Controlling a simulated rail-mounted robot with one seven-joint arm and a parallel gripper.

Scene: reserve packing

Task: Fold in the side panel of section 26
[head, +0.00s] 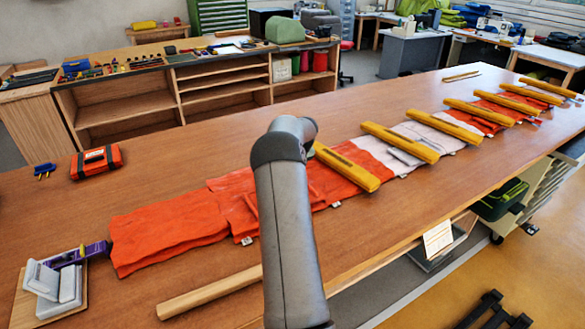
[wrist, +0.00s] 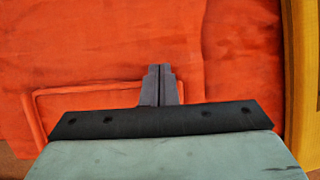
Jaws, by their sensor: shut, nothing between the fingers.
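A long strip of orange and white fabric (head: 168,229) lies along the table, its near left part orange, flat and layered in panels. Small white tags (head: 247,240) show along its front edge, too small to read, so I cannot tell which part is section 26. In the wrist view, orange cloth (wrist: 95,50) fills most of the picture, with a raised, corded fold (wrist: 75,92) left of the fingers. My gripper (wrist: 159,72) is shut and empty over the cloth; I cannot tell whether it touches. In the head view my arm hides the gripper and some of the cloth.
Several yellow bars lie across the strip; the nearest (head: 346,167) also shows at the right of the wrist view (wrist: 304,70). A wooden rod (head: 210,291) lies near the front edge. A red case (head: 96,162) and a grey device (head: 52,284) stand at left.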

